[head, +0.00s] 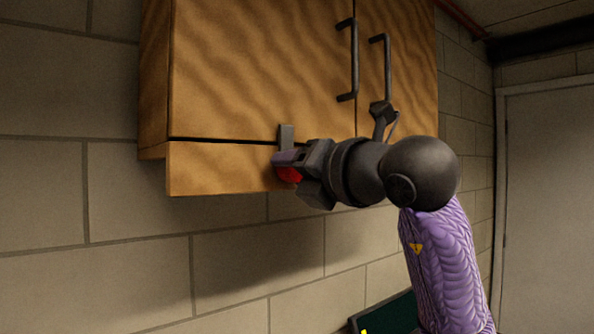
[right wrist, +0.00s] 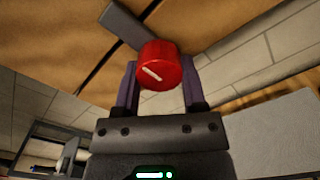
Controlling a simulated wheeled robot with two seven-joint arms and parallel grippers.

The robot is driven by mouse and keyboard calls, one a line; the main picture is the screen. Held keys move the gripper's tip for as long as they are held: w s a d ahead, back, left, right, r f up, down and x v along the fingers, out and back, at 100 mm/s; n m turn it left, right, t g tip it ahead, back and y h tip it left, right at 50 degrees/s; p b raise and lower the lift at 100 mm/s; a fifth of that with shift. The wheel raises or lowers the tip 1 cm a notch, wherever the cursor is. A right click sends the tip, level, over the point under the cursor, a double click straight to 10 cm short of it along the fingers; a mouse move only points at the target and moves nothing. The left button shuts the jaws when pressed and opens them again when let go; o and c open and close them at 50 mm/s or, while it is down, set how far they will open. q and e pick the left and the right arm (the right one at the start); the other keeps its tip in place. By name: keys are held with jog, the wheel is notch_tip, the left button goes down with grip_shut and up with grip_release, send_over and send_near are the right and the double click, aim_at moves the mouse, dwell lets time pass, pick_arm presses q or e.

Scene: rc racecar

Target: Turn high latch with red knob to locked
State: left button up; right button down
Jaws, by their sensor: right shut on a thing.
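The latch is a grey bar (head: 286,136) at the lower edge of the wooden cabinet's left door. It stands about upright and reaches across the gap between the door and the strip below it. The grey bar (right wrist: 122,25) runs up and left from the knob there. My left gripper is out of view.
The wooden cabinet (head: 255,75) has two doors with dark vertical handles (head: 350,62). A block wall (head: 70,230) lies below and to the left. A dark device (head: 388,315) shows at the bottom, and a pale door (head: 545,200) stands at right.

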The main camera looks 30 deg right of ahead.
jog(key=shift+r, duration=0.1)
jog(key=shift+c, duration=0.7)
grip_release()
jog(key=s+b, duration=0.1)
jog(key=s, duration=0.9)
jog(key=shift+d+b, duration=0.4)
jog(key=shift+d, duration=0.05)
